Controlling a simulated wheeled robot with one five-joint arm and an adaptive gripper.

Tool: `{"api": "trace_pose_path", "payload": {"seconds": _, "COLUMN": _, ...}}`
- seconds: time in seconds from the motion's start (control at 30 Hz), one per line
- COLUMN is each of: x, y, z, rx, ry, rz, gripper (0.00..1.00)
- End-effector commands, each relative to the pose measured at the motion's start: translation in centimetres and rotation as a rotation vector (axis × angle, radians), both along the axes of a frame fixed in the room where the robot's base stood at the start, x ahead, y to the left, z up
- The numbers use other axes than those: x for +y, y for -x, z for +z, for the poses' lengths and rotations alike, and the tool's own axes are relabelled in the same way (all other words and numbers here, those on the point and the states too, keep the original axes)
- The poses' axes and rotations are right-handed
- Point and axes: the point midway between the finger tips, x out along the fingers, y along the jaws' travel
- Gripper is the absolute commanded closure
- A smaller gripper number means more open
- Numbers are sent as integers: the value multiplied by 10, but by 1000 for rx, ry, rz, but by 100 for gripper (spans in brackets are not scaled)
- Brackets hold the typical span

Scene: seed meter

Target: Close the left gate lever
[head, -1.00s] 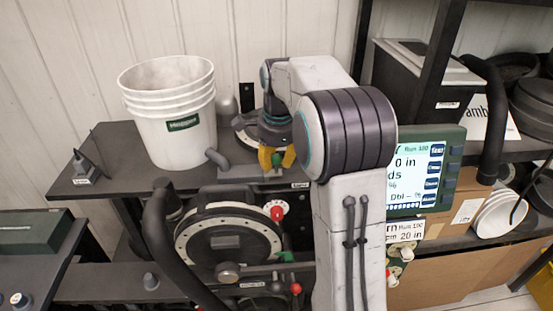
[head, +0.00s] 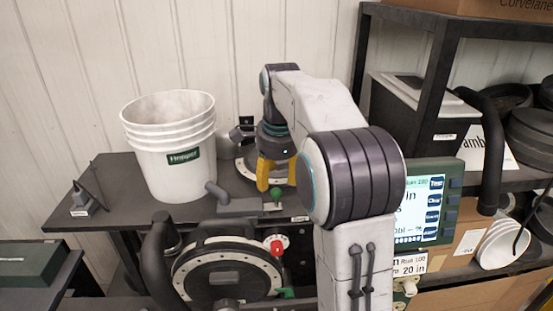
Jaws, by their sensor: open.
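A green-knobbed lever (head: 276,194) stands at the right end of a grey bar on the dark shelf, in the middle of the head view. My gripper (head: 277,184) has yellow fingers, is open and empty, and hangs just above and around the knob; contact is hard to judge. A grey angled handle (head: 217,191) rises at the bar's left end. Below is a round seed meter (head: 226,275) with a red knob (head: 276,246) at its upper right and a green lever (head: 285,292) at its lower right. I cannot tell which lever is the left gate lever.
A stack of white buckets (head: 170,150) stands left of my gripper. A monitor (head: 430,205) is right of my arm, partly hidden by it. A black hose (head: 160,250) curves beside the seed meter. The shelf's left front is mostly clear.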

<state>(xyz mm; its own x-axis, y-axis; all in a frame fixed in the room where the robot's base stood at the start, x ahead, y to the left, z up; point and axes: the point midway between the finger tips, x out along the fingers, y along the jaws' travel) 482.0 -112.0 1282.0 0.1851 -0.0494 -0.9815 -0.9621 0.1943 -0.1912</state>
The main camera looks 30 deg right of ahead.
Motion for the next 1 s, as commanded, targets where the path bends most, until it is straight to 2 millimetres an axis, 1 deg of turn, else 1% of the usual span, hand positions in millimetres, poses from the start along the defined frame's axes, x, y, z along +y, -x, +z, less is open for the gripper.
{"api": "trace_pose_path", "payload": {"seconds": 0.03, "x": 0, "y": 1, "z": 10, "rx": -5, "ry": 1, "rz": 0, "gripper": 48}}
{"api": "trace_pose_path", "payload": {"seconds": 0.1, "x": 1, "y": 3, "z": 21, "rx": -5, "ry": 1, "rz": 0, "gripper": 48}}
{"api": "trace_pose_path", "payload": {"seconds": 0.2, "x": 2, "y": 6, "z": 34, "rx": -3, "ry": 1, "rz": 1, "gripper": 48}}
{"api": "trace_pose_path", "payload": {"seconds": 0.4, "x": 3, "y": 9, "z": 50, "rx": -1, "ry": 0, "rz": 1, "gripper": 48}}
{"api": "trace_pose_path", "payload": {"seconds": 0.63, "x": 3, "y": 11, "z": 57, "rx": 0, "ry": 0, "rz": 1, "gripper": 48}}
{"api": "trace_pose_path", "payload": {"seconds": 1.0, "x": 3, "y": 11, "z": 57, "rx": 0, "ry": 0, "rz": 1, "gripper": 48}}
